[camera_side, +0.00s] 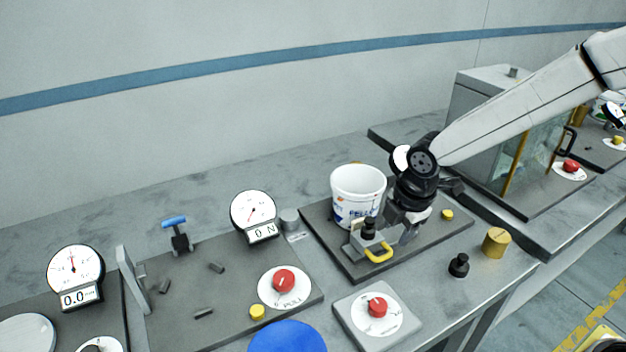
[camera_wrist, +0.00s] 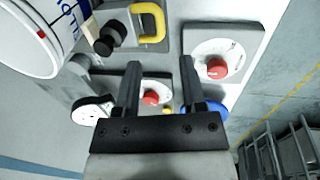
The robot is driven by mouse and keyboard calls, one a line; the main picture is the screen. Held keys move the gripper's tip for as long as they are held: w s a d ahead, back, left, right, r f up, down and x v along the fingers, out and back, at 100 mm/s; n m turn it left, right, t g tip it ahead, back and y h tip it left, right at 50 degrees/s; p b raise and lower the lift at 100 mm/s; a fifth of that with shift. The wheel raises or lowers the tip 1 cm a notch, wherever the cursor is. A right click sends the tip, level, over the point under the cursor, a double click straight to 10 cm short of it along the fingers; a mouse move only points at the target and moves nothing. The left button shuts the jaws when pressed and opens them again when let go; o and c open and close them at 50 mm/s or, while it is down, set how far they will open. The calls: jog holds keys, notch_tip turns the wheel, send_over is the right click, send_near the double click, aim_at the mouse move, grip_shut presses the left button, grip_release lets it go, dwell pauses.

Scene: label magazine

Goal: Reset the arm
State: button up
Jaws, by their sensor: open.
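My gripper (camera_side: 403,226) is low over the dark plate (camera_side: 340,262), right beside a white tub (camera_side: 358,190) with blue lettering. In the wrist view my gripper (camera_wrist: 160,68) shows two dark fingers spread apart with nothing held between them. The tub (camera_wrist: 30,45) is at the upper left there. A small fixture with a black knob (camera_side: 369,228) and a yellow handle (camera_side: 379,255) stands in front of the tub. The yellow handle (camera_wrist: 152,25) is at the top of the wrist view. Whether my gripper touches the tub or fixture cannot be told.
A red dial on a grey box (camera_side: 377,307) stands in front. A black weight (camera_side: 459,265) and a brass cylinder (camera_side: 496,243) are at the right. A force gauge (camera_side: 253,211) and a blue-handled tool (camera_side: 175,232) are at the left. A glass-sided cabinet (camera_side: 520,160) stands behind.

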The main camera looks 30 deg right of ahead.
jog(key=s+d+f+m, duration=0.1)
jog(key=s+d+m, duration=0.7)
jog(key=m, duration=1)
jog(key=s, duration=0.3)
jog(key=shift+d+f, duration=0.2)
jog(key=shift+d, duration=0.2)
dwell(0.4)
